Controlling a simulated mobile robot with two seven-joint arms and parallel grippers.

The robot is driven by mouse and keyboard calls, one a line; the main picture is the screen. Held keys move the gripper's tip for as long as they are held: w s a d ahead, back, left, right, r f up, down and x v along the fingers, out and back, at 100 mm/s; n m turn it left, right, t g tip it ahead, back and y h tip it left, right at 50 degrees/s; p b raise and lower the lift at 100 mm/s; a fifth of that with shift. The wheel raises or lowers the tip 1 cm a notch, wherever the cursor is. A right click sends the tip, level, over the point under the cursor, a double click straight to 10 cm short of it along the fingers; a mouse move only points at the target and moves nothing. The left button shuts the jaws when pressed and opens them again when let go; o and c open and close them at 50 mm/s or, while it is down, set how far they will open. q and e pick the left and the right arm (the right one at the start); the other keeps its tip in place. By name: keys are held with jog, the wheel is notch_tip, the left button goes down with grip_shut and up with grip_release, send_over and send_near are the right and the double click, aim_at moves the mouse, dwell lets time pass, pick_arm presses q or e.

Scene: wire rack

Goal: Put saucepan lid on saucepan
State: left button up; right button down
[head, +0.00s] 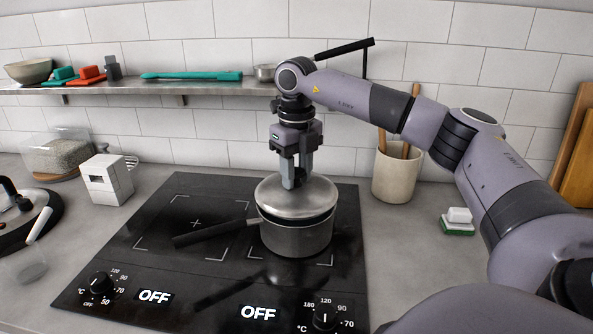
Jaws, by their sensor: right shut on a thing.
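The saucepan (296,238) stands on the right zone of the black hob, its dark handle (215,233) pointing left. The round metal saucepan lid (315,201) is over the pan's mouth and looks slightly tilted, with a dark gap between it and the rim at the right. I cannot tell whether it touches the rim. My right gripper (296,184) points straight down over the lid's middle, shut on the lid. My left gripper is not in view.
A utensil crock (398,177) stands behind right, and a sponge (458,221) lies right. A white box (107,180) stands left. A wall shelf (215,87) holding a bowl and utensils runs behind my gripper.

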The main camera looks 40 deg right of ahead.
jog(key=shift+f, duration=0.45)
jog(key=shift+f, duration=0.55)
dwell(1.6)
jog(key=shift+c, duration=1.6)
grip_release()
notch_tip(320, 180, up, 2)
jog(key=shift+r+p, duration=0.2)
jog(key=shift+p, duration=0.95)
jog(key=shift+r, duration=2.3)
